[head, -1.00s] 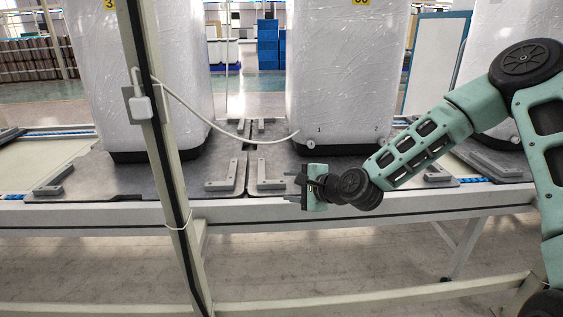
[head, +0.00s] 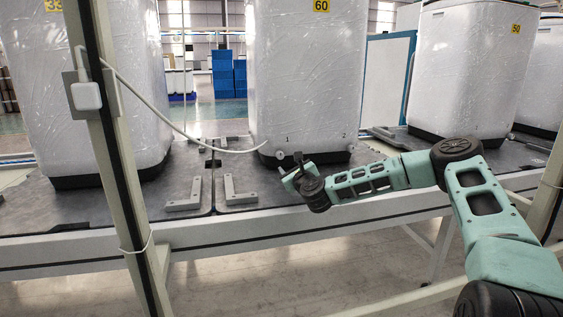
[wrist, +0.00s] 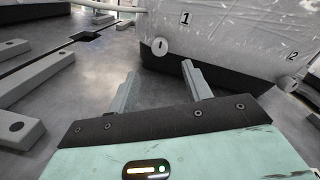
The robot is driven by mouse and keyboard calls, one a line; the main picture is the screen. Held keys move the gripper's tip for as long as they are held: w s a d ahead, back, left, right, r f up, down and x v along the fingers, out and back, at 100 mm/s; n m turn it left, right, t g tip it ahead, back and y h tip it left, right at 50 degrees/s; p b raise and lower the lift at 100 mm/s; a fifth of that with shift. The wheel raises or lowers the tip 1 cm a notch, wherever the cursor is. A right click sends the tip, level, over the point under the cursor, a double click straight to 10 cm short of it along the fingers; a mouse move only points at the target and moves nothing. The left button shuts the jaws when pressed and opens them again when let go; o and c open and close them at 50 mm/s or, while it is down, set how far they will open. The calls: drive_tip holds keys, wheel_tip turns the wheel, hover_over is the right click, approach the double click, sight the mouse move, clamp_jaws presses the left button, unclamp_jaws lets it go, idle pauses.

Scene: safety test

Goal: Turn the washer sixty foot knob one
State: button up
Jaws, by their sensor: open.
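Washer sixty (head: 305,85) is a tall white plastic-wrapped unit with a yellow 60 label. Foot knob one (head: 280,154) is a small pale disc at its lower left corner, under the digit 1. My gripper (head: 290,168) is low in front of that corner. In the wrist view my gripper (wrist: 159,68) has its fingers apart and empty. The knob lies beyond the fingertips, roughly centred between them, with a gap that I cannot measure.
Grey L-shaped brackets (head: 240,196) are fixed on the dark pallet plate before the washer. Knob two (wrist: 285,82) is at the washer's right. Washers stand on both sides.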

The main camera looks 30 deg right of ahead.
sight(281, 156)
drive_tip(key=b+x, duration=0.1)
drive_tip(key=x, duration=0.8)
drive_tip(key=shift+w, duration=0.1)
drive_tip(key=c, duration=1)
